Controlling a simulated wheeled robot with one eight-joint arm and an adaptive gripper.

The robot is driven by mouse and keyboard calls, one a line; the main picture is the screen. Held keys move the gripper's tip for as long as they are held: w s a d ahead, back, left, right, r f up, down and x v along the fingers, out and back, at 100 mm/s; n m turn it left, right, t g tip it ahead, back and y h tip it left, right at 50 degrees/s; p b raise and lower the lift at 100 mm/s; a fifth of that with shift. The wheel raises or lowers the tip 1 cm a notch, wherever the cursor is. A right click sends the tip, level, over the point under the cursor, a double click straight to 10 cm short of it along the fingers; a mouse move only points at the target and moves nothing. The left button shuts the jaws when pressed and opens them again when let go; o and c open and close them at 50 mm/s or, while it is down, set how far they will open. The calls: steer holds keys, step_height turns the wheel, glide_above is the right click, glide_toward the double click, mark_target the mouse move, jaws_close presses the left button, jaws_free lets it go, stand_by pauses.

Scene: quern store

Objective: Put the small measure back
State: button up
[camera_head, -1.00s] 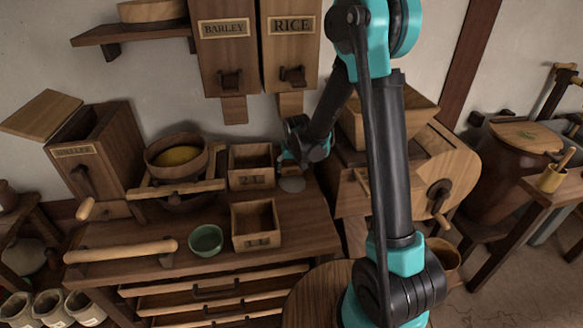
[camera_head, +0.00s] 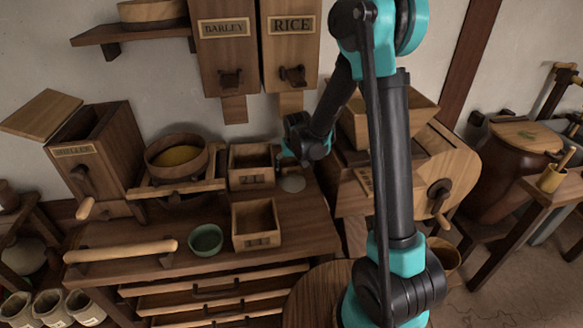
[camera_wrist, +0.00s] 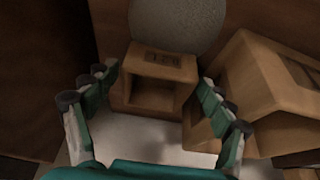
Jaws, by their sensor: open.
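The small measure (camera_wrist: 160,80), a little wooden box with a label that I cannot read surely, shows in the wrist view. It lies between and just beyond the fingertips of my gripper (camera_wrist: 157,85). The gripper is open, with a finger on either side; whether either touches the box is unclear. In the head view my gripper (camera_head: 286,154) is at the back of the bench, right of the back box measure (camera_head: 250,178), and the small measure is hidden there. A round grey disc (camera_head: 292,184) lies on the bench in front; the wrist view shows it too (camera_wrist: 180,22).
A larger box (camera_wrist: 262,88) stands close beside the right finger in the wrist view. In the head view, a front box measure (camera_head: 256,241), a green bowl (camera_head: 206,239) and a sieve (camera_head: 180,178) share the bench. A wooden mill (camera_head: 445,165) stands close on the right.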

steer(key=v, duration=0.6)
steer(key=shift+r, duration=0.2)
steer(key=shift+s, duration=0.1)
